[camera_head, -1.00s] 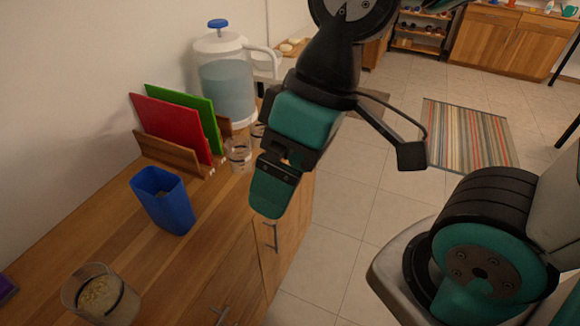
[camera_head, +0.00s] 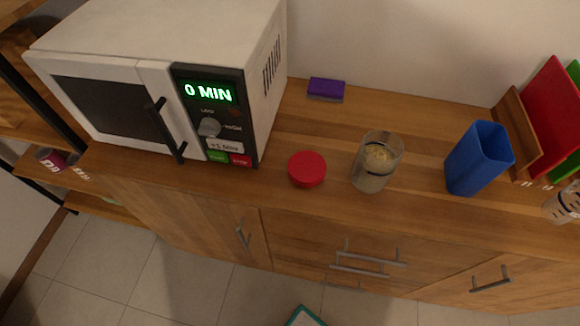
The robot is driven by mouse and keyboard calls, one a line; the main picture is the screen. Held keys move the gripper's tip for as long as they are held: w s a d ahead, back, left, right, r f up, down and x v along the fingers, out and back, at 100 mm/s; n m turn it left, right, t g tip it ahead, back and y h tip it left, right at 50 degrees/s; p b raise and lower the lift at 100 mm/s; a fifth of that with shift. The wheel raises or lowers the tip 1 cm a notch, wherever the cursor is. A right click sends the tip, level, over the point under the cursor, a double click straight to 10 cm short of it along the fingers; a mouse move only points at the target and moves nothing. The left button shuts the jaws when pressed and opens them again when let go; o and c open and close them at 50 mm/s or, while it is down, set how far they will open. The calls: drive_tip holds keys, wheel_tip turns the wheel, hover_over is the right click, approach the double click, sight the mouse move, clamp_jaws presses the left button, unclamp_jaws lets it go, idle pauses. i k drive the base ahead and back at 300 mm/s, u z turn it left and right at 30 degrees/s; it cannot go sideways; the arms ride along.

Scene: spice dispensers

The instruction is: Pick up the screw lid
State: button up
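A round red screw lid (camera_head: 307,169) lies flat on the wooden counter (camera_head: 420,196), close to its front edge. It sits between the microwave on the left and a clear jar (camera_head: 377,161) on the right. The jar stands upright and open, with pale contents inside and a dark band around it. The lid is apart from the jar. My gripper is not in view now. A small teal-edged piece, probably part of my arm, shows at the bottom edge.
A white microwave (camera_head: 150,60) reading 0 MIN stands left of the lid. A purple sponge (camera_head: 326,88) lies near the wall. A blue cup (camera_head: 478,158) and a rack with red (camera_head: 552,105) and green boards stand to the right. Drawer handles stick out below the counter.

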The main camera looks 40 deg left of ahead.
sight(306, 169)
drive_tip(key=u, duration=1.35)
